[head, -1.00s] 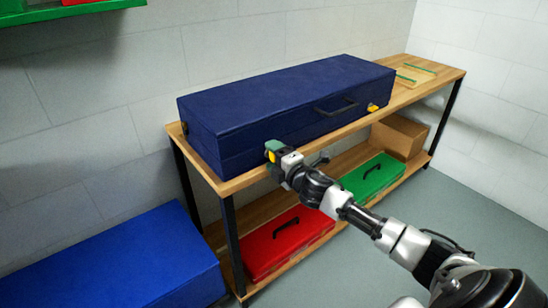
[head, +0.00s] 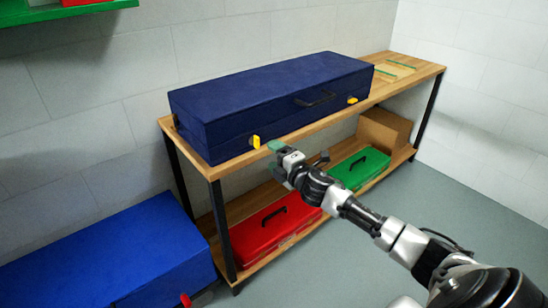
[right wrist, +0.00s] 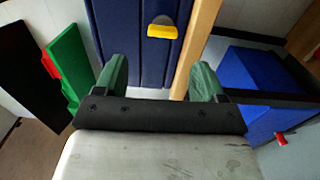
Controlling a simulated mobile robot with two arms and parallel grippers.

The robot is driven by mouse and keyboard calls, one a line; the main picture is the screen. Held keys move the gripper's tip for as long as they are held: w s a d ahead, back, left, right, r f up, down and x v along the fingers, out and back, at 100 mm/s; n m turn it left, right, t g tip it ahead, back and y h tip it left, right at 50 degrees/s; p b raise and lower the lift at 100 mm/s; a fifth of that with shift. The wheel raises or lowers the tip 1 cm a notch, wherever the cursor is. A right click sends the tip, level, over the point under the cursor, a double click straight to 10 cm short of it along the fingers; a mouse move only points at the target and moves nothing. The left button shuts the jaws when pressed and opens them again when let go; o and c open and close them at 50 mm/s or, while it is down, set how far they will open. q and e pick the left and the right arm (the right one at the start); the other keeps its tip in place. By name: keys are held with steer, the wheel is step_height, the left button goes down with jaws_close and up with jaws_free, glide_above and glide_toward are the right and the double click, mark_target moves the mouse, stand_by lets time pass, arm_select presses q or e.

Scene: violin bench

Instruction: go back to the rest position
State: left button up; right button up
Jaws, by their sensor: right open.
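My right gripper (head: 275,147) is in front of the wooden bench's front edge, just right of and below a yellow latch on the dark blue case. It is open and empty; in the right wrist view its two green fingertips (right wrist: 160,82) stand apart with nothing between them. The dark blue violin case (head: 270,105) lies closed on the bench top. Its left yellow latch (head: 256,141) and right yellow latch (head: 352,100) both show, with a black handle between them. The left latch also shows in the right wrist view (right wrist: 162,31), beyond the fingertips. My left gripper is not in view.
The wooden bench (head: 425,73) has a lower shelf with a red case (head: 270,229), a green case (head: 360,168) and a cardboard box (head: 385,131). A blue case (head: 110,262) lies at the lower left. A green shelf (head: 60,13) hangs at the upper left. The floor at right is clear.

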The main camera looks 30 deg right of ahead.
steer(key=shift+w+f, duration=0.1)
steer(key=shift+w, duration=0.15)
